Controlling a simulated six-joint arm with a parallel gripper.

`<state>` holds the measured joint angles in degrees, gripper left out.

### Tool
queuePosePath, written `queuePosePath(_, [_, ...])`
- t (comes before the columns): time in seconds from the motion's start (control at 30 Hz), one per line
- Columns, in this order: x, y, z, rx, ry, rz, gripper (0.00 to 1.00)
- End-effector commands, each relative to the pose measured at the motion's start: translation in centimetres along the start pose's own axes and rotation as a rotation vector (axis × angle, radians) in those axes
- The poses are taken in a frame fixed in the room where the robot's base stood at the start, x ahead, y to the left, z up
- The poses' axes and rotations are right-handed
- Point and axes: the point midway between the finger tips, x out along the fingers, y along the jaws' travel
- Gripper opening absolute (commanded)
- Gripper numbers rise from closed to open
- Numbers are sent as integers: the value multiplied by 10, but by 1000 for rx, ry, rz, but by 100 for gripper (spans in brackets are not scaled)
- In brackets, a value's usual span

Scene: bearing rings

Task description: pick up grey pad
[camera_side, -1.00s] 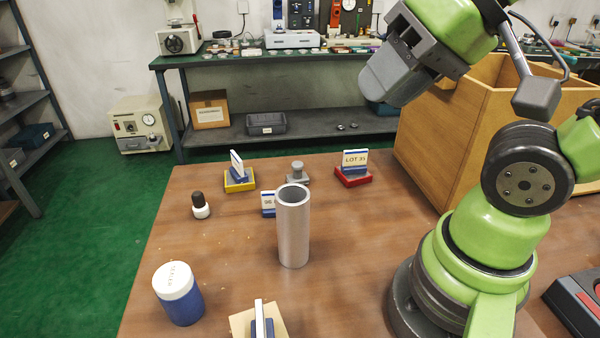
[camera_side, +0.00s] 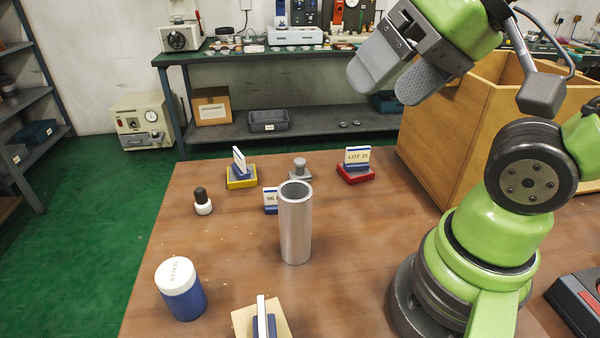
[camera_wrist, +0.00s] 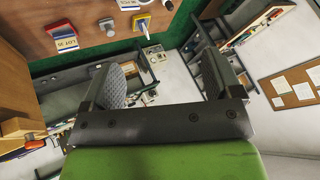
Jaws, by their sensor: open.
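The grey pad (camera_side: 299,177) lies on the brown table between the yellow and red pads, with a small grey knob-topped piece on it. In the wrist view the grey pad (camera_wrist: 108,30) is small, near the top edge.
A yellow pad (camera_side: 241,183) and a red pad (camera_side: 355,178) with cards flank the grey one. A metal tube (camera_side: 295,228) stands upright in front. A white-and-black bottle (camera_side: 202,206), a blue jar (camera_side: 182,300) and a wooden box (camera_side: 450,140) are around.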

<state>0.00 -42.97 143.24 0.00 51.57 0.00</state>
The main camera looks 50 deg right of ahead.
Motion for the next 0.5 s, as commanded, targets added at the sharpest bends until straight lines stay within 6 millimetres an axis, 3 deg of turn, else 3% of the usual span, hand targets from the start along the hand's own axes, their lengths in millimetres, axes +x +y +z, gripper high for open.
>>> queuePosePath(0.13, [1, 0, -4, -6, -4, 7, 85])
queuePosePath(0.23, [7, -1, -18, -29, -22, 31, 85])
queuePosePath(0.37, [25, 2, -52, -88, -65, 83, 85])
queuePosePath(0.5, [56, 13, -92, -168, -126, 138, 85])
